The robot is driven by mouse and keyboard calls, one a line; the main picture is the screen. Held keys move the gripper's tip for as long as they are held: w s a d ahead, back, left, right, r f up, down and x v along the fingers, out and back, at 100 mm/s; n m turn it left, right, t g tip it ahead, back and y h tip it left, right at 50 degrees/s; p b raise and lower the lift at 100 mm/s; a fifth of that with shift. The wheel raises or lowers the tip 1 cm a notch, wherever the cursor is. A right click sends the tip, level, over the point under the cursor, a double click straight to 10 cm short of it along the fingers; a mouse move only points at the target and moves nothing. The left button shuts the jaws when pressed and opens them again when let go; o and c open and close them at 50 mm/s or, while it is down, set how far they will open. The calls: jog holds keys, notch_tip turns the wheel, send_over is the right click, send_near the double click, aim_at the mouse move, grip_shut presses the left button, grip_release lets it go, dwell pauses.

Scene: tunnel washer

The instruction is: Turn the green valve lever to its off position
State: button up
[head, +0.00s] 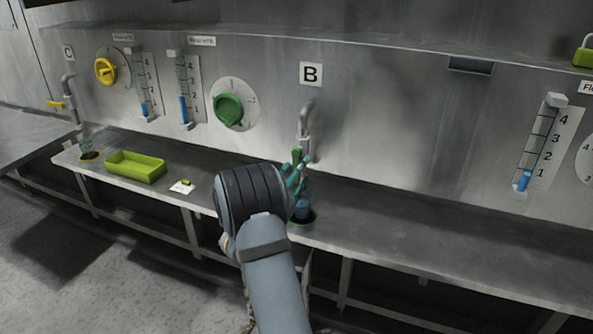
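The green valve lever (296,155) is at the pipe outlet below the sign B (311,74). Only a small part of it shows, and its angle cannot be made out. My gripper (300,172), with teal fingers, is at the lever, just below the grey pipe (306,125). My wrist hides part of the gripper. Whether the fingers touch the lever, and how far apart they are, cannot be told.
A bluish container (302,209) stands in a green ring on the counter below my gripper. A green tray (136,167) and a white card (182,187) lie to the left. A green dial (229,109) and blue-handled sliders are on the wall. The counter at right is clear.

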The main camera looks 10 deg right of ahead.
jog(key=c, duration=1.2)
grip_shut()
